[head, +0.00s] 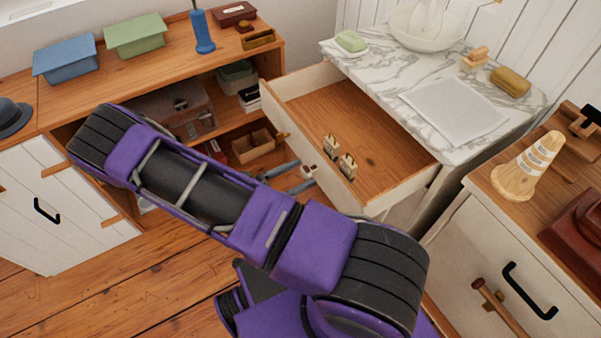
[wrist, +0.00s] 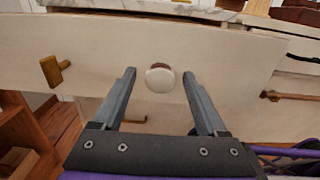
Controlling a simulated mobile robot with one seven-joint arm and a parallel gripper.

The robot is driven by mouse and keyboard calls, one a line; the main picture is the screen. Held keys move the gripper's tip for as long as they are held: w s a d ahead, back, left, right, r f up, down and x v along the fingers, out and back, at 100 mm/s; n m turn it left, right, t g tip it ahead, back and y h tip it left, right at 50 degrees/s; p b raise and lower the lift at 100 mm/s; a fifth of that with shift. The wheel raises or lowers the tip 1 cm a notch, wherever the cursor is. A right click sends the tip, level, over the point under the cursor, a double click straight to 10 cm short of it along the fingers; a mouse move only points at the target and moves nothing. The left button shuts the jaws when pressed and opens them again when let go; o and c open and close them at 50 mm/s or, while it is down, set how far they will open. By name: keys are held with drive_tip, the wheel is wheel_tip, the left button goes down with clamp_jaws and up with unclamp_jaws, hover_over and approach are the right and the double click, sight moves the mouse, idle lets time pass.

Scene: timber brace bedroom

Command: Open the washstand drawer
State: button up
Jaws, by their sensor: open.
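The washstand (head: 385,62) has a grey-veined marble top. Its wooden drawer (head: 375,125) is pulled well out, with the interior exposed and two small plug-like items (head: 338,155) inside near the front. In the wrist view the pale drawer front (wrist: 225,65) fills the width, with a round whitish knob (wrist: 159,79) in the middle and a brown wooden peg (wrist: 55,70) at the left. My gripper (wrist: 159,74) is open, its fingers on either side of the knob with gaps showing. In the head view the gripper (head: 292,179) is by the drawer front, partly hidden by my arm.
The marble top holds a white basin (head: 425,28), soap dish (head: 350,42), paper sheet (head: 452,108) and brush (head: 510,82). A low shelf unit (head: 165,50) stands left. Wood floor shows at lower left.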

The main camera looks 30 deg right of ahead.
drive_tip(key=s+a, duration=0.1)
drive_tip(key=a, duration=1.5)
drive_tip(key=shift+s+a, duration=0.2)
drive_tip(key=shift+a, duration=0.15)
drive_tip(key=shift+r, duration=0.1)
